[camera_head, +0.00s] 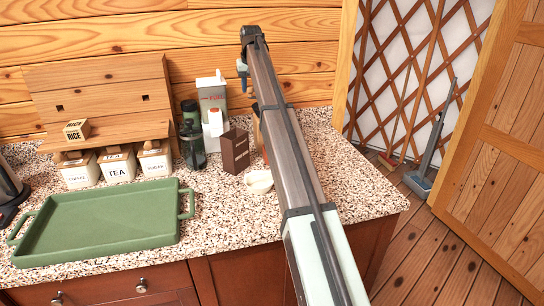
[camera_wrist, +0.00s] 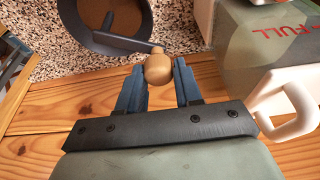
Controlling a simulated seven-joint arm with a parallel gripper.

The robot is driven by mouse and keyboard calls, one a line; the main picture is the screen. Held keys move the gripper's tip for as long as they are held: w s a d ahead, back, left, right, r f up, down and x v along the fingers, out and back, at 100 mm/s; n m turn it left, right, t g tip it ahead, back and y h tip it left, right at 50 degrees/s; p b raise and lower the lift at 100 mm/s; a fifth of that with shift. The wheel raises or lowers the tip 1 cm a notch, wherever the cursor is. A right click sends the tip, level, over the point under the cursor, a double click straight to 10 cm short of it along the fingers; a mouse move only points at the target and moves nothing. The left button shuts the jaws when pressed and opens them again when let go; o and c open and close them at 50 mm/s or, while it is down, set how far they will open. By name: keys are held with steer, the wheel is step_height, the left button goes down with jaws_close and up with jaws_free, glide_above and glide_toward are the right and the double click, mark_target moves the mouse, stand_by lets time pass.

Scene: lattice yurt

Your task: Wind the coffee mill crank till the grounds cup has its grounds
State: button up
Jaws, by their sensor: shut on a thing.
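In the wrist view the coffee mill's dark round top (camera_wrist: 135,40) lies at the upper left, with a dark crank arm (camera_wrist: 122,41) across it. The crank ends in a round wooden knob (camera_wrist: 158,68). My gripper (camera_wrist: 160,72) is shut on this knob, one blue finger on each side. In the head view my gripper (camera_head: 243,72) is at the far end of my arm, near the back wall. My arm hides most of the mill there. A small white cup (camera_head: 258,182) stands on the counter left of my arm; I cannot tell whether it is the grounds cup or what it holds.
A fuel can (camera_head: 212,92) stands close by and shows its white handle in the wrist view (camera_wrist: 290,112). A dark green lantern-like object (camera_head: 192,145), a brown box (camera_head: 235,150), labelled canisters (camera_head: 118,165) and a green tray (camera_head: 100,222) are to the left. Some speckled counter (camera_head: 225,215) is bare.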

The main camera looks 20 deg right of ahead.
steer(key=shift+o, duration=0.2)
steer(key=shift+w, duration=0.45)
steer(key=shift+w+d, duration=0.5)
steer(key=shift+d, duration=0.1)
steer(key=shift+c, duration=0.4)
steer(key=shift+o, duration=0.2)
steer(key=shift+w+d, duration=0.55)
steer(key=shift+d, duration=0.2)
steer(key=shift+d, duration=0.1)
steer(key=shift+w+d, duration=0.2)
steer(key=shift+d, duration=1.4)
steer(key=o, duration=0.8)
steer(key=shift+c, duration=0.2)
